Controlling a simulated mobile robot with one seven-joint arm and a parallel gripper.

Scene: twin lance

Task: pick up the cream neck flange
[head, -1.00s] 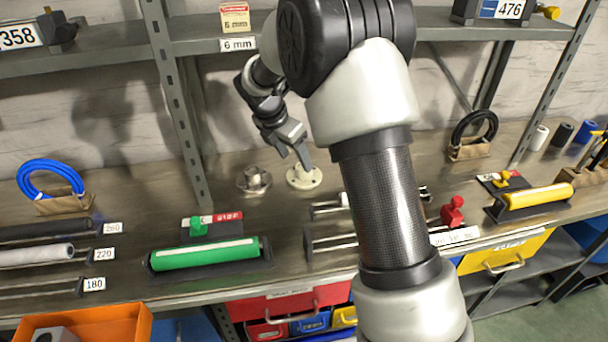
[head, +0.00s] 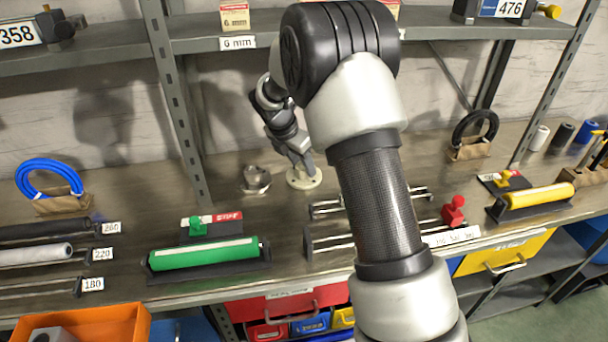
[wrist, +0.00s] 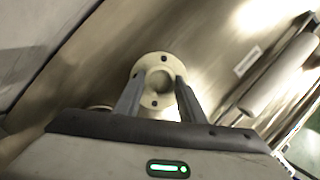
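The cream neck flange (head: 304,183) lies on the bench top with its round base down. My gripper (head: 302,162) is right above it in the head view and hides most of its neck. In the wrist view the flange (wrist: 155,66) shows its round disc with dark bolt holes. My gripper's two fingers (wrist: 161,88) are apart, one on each side of the flange's middle. I cannot tell whether they touch the neck.
A silver metal flange (head: 256,179) stands close to the left. A green roller (head: 205,254) and metal rods (head: 335,240) lie nearer the front edge. A shelf post (head: 180,110) rises at the left, and a shelf (head: 200,43) hangs above.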

